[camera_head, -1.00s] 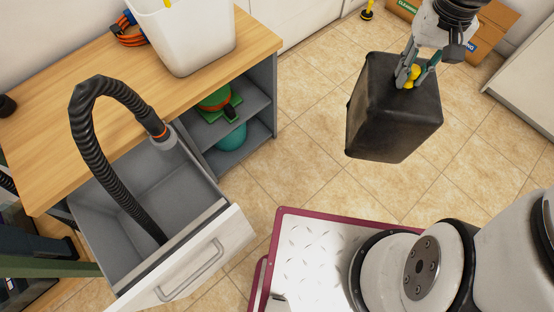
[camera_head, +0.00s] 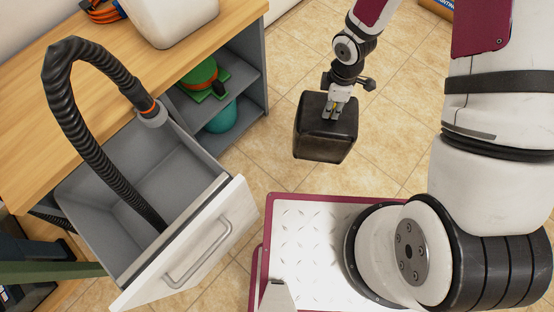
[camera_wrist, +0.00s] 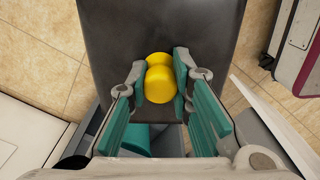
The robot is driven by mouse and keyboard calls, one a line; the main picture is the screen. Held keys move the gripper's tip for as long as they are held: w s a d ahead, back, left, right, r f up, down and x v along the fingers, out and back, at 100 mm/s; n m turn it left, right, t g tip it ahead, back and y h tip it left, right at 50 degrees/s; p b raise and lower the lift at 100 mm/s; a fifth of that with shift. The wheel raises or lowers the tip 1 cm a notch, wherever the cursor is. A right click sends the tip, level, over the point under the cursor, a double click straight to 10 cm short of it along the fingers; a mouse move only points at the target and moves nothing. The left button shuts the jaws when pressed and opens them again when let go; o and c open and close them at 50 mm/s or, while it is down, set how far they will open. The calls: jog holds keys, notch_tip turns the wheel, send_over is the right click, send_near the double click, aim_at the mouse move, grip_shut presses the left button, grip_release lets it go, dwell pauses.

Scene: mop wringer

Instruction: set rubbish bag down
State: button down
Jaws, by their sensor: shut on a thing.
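The rubbish bag (camera_head: 325,131) is a black, box-like bag with a yellow knob on top. In the head view it is right of the cabinet's open shelves and beyond my base, over or on the tiled floor; I cannot tell whether its underside touches the floor. My gripper (camera_head: 334,103) is above it, pointing down, shut on the yellow knob. In the wrist view the fingers of my gripper (camera_wrist: 168,85) stand on both sides of the yellow knob (camera_wrist: 160,88), with the bag's dark top (camera_wrist: 120,30) beneath. The bag looks upright.
An open drawer (camera_head: 190,235) with a black corrugated hose (camera_head: 85,130) sticks out at left. A wooden-topped bench (camera_head: 60,110) holds a white bin (camera_head: 170,15). Shelves below hold a green and orange item (camera_head: 203,77) and a teal item (camera_head: 222,117). Tiled floor (camera_head: 400,110) right of the bag is clear.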

aim_at(317, 149)
jog(key=s+f+n+b, duration=0.1)
jog(key=s+f+n, duration=0.1)
jog(key=f+n, duration=0.1)
jog(key=s+a+f+n, duration=0.1)
jog(key=s+f+n, duration=0.2)
jog(key=f, duration=0.2)
jog(key=s+a+f+n+b, duration=0.1)
jog(key=s+f+n, duration=0.1)
jog(key=f+n, duration=0.2)
jog(key=shift+s+a+f+b, duration=0.15)
jog(key=shift+s+f+b, duration=0.15)
jog(key=shift+s+f, duration=0.1)
jog(key=w+a+f, duration=0.3)
jog(key=w+a, duration=0.1)
jog(key=a, duration=0.2)
jog(key=w+a+f+n, duration=0.1)
jog(key=w+a+f, duration=0.2)
jog(key=a, duration=0.4)
jog(key=shift+w+a, duration=0.15)
jog(key=shift+w, duration=0.45)
jog(key=shift+f, duration=0.1)
jog(key=c, duration=1.4)
grip_release()
jog(key=shift+c, duration=0.2)
